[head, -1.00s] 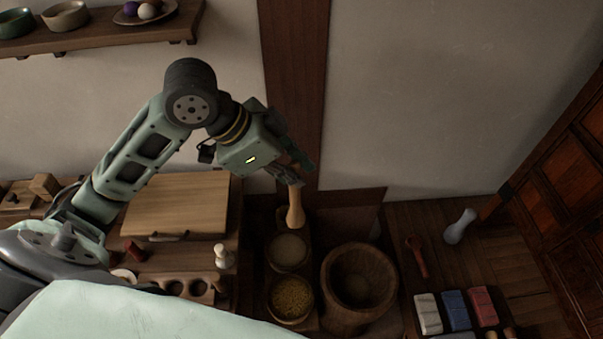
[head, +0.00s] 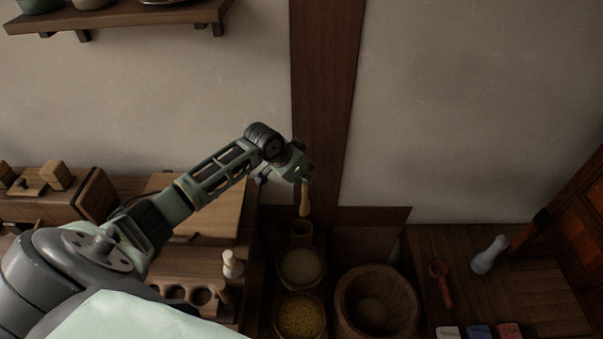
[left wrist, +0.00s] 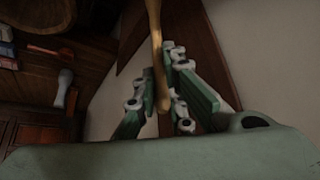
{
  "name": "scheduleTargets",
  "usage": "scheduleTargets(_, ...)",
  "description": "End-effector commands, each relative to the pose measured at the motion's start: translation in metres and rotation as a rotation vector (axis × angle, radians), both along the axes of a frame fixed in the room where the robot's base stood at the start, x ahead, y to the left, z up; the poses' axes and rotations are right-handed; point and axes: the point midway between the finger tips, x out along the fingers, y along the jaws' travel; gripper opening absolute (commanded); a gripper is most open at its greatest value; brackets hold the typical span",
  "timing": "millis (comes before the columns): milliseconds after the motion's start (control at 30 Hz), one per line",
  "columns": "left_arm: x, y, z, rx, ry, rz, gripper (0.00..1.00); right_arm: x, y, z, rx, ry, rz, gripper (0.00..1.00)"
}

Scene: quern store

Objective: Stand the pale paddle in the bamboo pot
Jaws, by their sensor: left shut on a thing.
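The pale wooden paddle (head: 305,200) hangs roughly upright below my left gripper (head: 303,177), which is shut on its upper part. In the left wrist view the paddle (left wrist: 155,30) runs between the gripper's fingers. My right gripper is not in view.
Two bowls of grain (head: 300,316) stand in front of the pot. A large wooden mortar (head: 349,318) stands to the right. A red-brown ladle (head: 444,290) and a grey pestle (head: 488,256) lie farther right. A wooden post (head: 325,100) rises behind.

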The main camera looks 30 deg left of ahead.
Motion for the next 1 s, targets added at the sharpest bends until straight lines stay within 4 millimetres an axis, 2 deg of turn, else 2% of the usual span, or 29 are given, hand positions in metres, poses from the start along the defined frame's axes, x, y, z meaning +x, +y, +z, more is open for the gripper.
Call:
scheduleTargets(100, 0.002, 0.011, -0.009, -0.001, 0.000, 0.020, 0.00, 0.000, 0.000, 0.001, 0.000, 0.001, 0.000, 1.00)
scheduleTargets(367, 0.002, 0.014, -0.018, -0.001, 0.000, 0.022, 0.00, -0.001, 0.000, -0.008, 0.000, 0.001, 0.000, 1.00)
scheduleTargets(1000, -0.001, 0.019, -0.060, 0.000, 0.000, 0.017, 0.00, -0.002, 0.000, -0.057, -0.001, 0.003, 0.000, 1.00)
